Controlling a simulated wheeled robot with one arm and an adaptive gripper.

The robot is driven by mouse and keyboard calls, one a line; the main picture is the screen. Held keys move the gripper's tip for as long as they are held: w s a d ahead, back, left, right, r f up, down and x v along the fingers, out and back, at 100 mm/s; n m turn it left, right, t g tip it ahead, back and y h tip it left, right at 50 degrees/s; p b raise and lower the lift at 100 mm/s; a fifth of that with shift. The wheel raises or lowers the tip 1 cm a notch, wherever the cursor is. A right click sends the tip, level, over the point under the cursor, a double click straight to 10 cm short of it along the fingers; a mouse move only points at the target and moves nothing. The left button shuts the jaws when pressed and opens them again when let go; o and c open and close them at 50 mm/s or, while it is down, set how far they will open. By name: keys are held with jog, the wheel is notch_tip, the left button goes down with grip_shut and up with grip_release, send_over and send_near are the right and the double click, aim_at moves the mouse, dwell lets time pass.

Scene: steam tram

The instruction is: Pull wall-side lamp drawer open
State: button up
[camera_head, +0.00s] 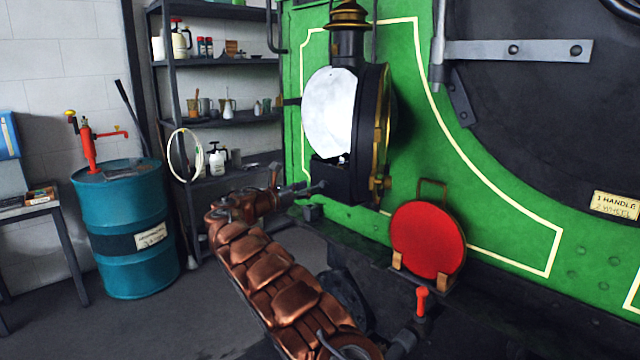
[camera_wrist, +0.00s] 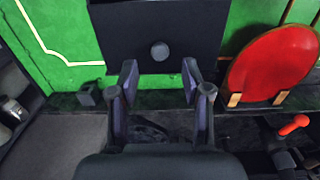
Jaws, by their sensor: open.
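A black lamp with a large white round face (camera_head: 331,112) and brass trim is mounted on the green tram front. Its dark lower box holds the lamp drawer (camera_head: 342,183), whose plain dark front (camera_wrist: 195,38) fills the top middle of the wrist view. A round grey knob (camera_wrist: 160,51) sits on that front. My gripper (camera_head: 308,188) is at the left of the lower box in the head view. In the wrist view my gripper (camera_wrist: 160,78) is open and empty, its fingertips either side of and just below the knob in the picture. I cannot tell the remaining distance.
A red disc (camera_head: 428,238) stands right of the lamp on the dark ledge, with a red-handled valve (camera_head: 421,302) below. A small dark block (camera_wrist: 90,95) is on the ledge at left. A blue drum (camera_head: 122,230) and loaded shelves (camera_head: 225,120) stand further left.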

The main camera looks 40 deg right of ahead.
aim_at(322, 184)
jog(key=shift+d+p, duration=0.6)
jog(key=shift+d, duration=2.15)
grip_shut()
